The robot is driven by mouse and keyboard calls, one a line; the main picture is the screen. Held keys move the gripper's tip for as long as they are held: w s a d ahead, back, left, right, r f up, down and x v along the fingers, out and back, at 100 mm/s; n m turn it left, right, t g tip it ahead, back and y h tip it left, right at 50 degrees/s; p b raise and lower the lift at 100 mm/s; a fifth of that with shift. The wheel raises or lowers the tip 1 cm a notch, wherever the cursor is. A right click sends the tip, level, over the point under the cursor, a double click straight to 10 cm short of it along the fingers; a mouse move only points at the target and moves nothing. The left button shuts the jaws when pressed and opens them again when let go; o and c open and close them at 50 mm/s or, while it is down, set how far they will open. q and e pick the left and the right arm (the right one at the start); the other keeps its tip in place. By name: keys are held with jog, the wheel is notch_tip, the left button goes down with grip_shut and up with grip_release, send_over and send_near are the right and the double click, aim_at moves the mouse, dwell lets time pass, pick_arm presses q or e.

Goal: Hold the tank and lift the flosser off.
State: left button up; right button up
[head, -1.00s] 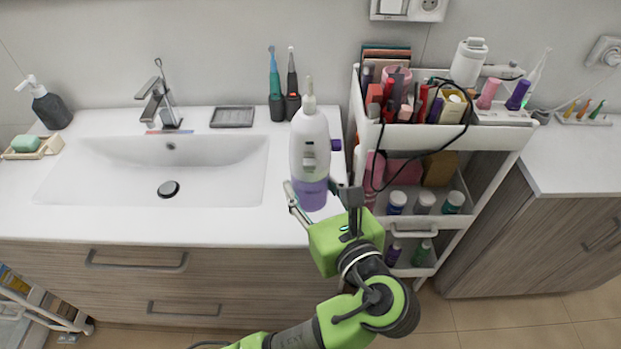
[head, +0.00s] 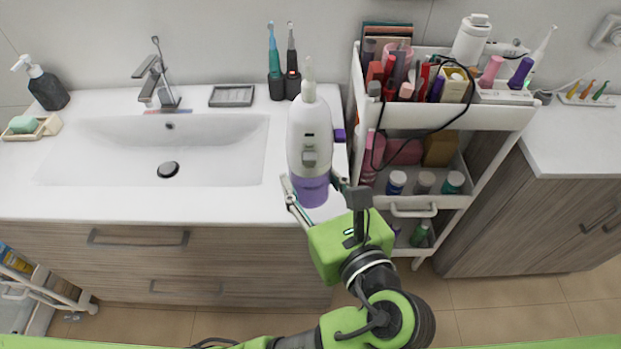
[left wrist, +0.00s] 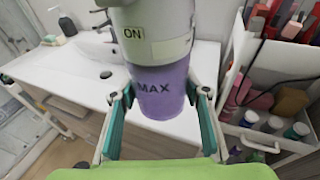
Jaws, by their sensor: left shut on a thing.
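The flosser (head: 310,130) stands upright at the counter's front right, with a white body and a nozzle on top. Its purple tank (head: 311,191) forms the lower end. In the left wrist view the tank (left wrist: 160,95) shows the word MAX and the flosser body (left wrist: 160,48) above it shows ON. The body sits on the tank with no gap that I can see. My left gripper (head: 313,187) is shut on the tank, one finger on each side. The tank's underside is hidden, so I cannot tell whether it touches the counter. My right gripper is not in view.
A white cart (head: 470,115) full of cosmetics stands close on the right, with a black cable hanging over it. Two electric toothbrushes (head: 283,80) stand behind the flosser. The sink (head: 100,150) lies to the left. Free counter lies between sink and flosser.

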pick_arm(q)
jog(key=w+f, duration=0.6)
jog(key=shift+w, duration=0.4)
jog(key=w+f, duration=0.3)
jog(key=shift+b, duration=0.3)
jog(key=shift+w+f+b, duration=0.5)
jog(key=shift+w+f, duration=1)
jog(key=shift+w, duration=0.3)
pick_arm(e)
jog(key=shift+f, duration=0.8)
pick_arm(q)
jog(key=shift+f, duration=0.3)
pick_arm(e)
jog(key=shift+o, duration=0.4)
